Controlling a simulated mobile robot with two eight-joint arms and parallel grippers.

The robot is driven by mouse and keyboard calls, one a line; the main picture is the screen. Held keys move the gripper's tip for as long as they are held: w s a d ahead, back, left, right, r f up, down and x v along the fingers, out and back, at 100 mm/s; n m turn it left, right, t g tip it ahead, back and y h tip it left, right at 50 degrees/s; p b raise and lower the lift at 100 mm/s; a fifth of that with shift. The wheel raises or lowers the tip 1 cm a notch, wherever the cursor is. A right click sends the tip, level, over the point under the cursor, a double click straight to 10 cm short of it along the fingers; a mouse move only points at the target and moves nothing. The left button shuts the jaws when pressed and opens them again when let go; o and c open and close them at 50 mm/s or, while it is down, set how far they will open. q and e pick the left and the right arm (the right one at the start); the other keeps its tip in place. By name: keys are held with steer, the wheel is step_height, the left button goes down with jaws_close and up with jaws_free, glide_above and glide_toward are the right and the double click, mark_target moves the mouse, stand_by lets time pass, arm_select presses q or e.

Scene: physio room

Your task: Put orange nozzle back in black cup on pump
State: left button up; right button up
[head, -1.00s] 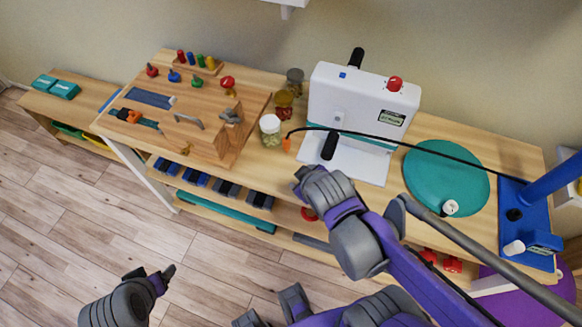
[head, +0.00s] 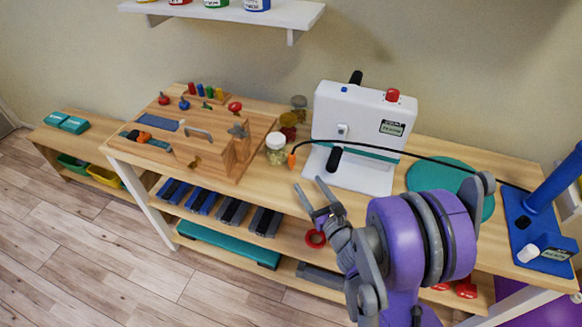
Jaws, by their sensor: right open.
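The orange nozzle (head: 291,160) is on the end of a thin black hose, at the table's middle, just left of the white machine and beside a glass jar. The hose arcs right across the machine toward the blue pump (head: 552,190) at the table's right end. A small dark round spot on the pump's base, likely the black cup (head: 522,223), looks empty, though its depth is unclear. My right gripper (head: 309,185) is open and empty, its fingers pointing up near the table's front edge, below the nozzle and apart from it. My left gripper is out of view.
The white machine (head: 356,115) stands behind the nozzle, with a black handle (head: 335,158) in front. The jar (head: 276,149) is close left. A wooden activity board (head: 210,165) fills the left. A green disc (head: 437,175) lies right. A wall shelf (head: 225,12) is above.

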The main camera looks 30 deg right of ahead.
mark_target(294, 161)
steer(key=w, duration=0.3)
steer(key=w+p, duration=0.1)
steer(key=w, duration=0.3)
steer(key=w+d, duration=0.1)
steer(key=w, duration=0.2)
steer(key=shift+w, duration=0.4)
steer(key=shift+r, duration=0.1)
jaws_close()
